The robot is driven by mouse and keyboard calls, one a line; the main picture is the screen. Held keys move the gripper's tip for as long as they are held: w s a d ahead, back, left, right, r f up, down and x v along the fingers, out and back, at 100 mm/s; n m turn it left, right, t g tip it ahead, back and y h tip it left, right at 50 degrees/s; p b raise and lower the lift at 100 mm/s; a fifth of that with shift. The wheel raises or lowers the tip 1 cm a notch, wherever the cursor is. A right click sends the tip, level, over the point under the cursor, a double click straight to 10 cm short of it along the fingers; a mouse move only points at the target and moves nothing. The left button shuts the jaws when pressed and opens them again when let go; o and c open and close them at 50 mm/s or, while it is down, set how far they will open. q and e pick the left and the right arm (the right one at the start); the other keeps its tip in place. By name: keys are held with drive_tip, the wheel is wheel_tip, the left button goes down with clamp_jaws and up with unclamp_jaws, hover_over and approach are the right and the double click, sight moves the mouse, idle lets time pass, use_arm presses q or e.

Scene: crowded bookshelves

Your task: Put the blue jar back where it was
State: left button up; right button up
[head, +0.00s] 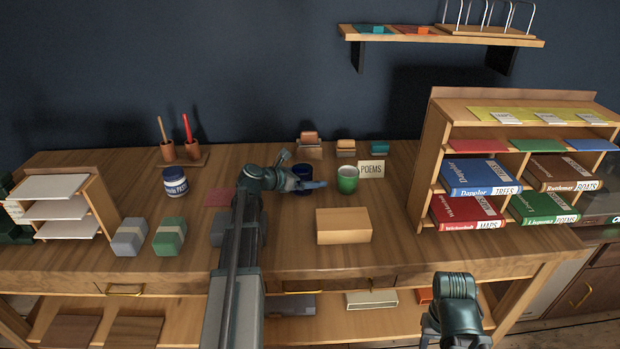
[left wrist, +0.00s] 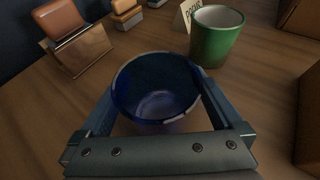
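The dark blue jar (head: 303,171) is at the back middle of the table, left of a green cup (head: 347,179). In the left wrist view the open-topped blue jar (left wrist: 158,88) stands between my left gripper's two fingers, which lie against its sides. In the head view my left gripper (head: 308,186) reaches in from the left, one finger in front of the jar. Whether the jar's base touches the table is hidden. A blue-and-white paste jar (head: 174,182) stands further left. Of my right arm only a dark joint shows at the bottom right; its fingers are not visible.
The green cup (left wrist: 216,36) is close on the right, before a POEMS card (head: 371,169). A wooden box (head: 343,225) lies in front. Card holders (head: 309,146) stand behind. A bookshelf (head: 432,150) is at right. Grey (head: 130,236) and green (head: 169,236) blocks are at left.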

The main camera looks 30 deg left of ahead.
use_arm(q)
drive_tip(key=shift+r, duration=0.15)
drive_tip(key=p+v, duration=0.4)
drive_tip(key=v, duration=0.7)
drive_tip(key=shift+p, duration=0.3)
drive_tip(key=shift+s+a+r, duration=0.15)
drive_tip(key=shift+s, duration=0.25)
